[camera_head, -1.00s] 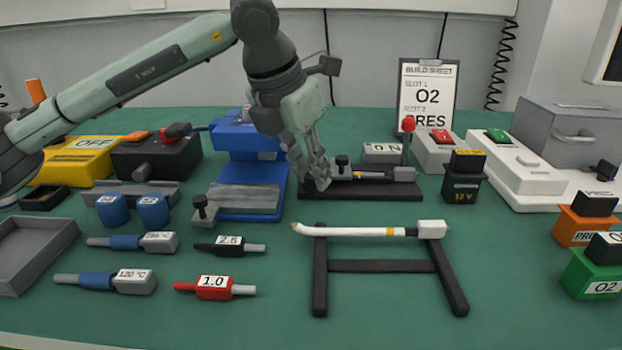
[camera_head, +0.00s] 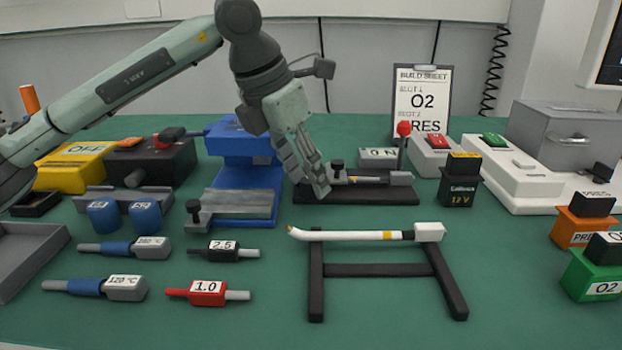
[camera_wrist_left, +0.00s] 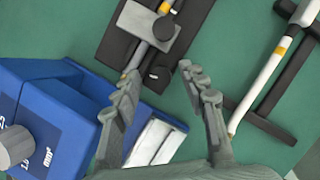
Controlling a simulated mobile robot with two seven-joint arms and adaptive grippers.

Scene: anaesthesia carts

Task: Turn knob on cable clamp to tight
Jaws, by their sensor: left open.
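A cable clamp with an upright black knob (camera_head: 337,166) stands on a black base (camera_head: 371,192) at the middle of the table. A thin cable with a yellow band lies along it. In the left wrist view the knob (camera_wrist_left: 163,28) sits on a grey block at the top, beyond the fingertips. My left gripper (camera_head: 319,188) is open and empty at the near left end of the base, left of the knob and apart from it. Its two fingers (camera_wrist_left: 158,84) are spread in the wrist view. My right gripper is not in view. The knob's tightness cannot be told.
A blue machine (camera_head: 240,140) stands close left of the clamp; a grey rail with another black knob (camera_head: 193,207) is before it. A red-topped lever (camera_head: 403,130) rises behind the clamp. A white tube (camera_head: 340,235) lies on a black stand in front.

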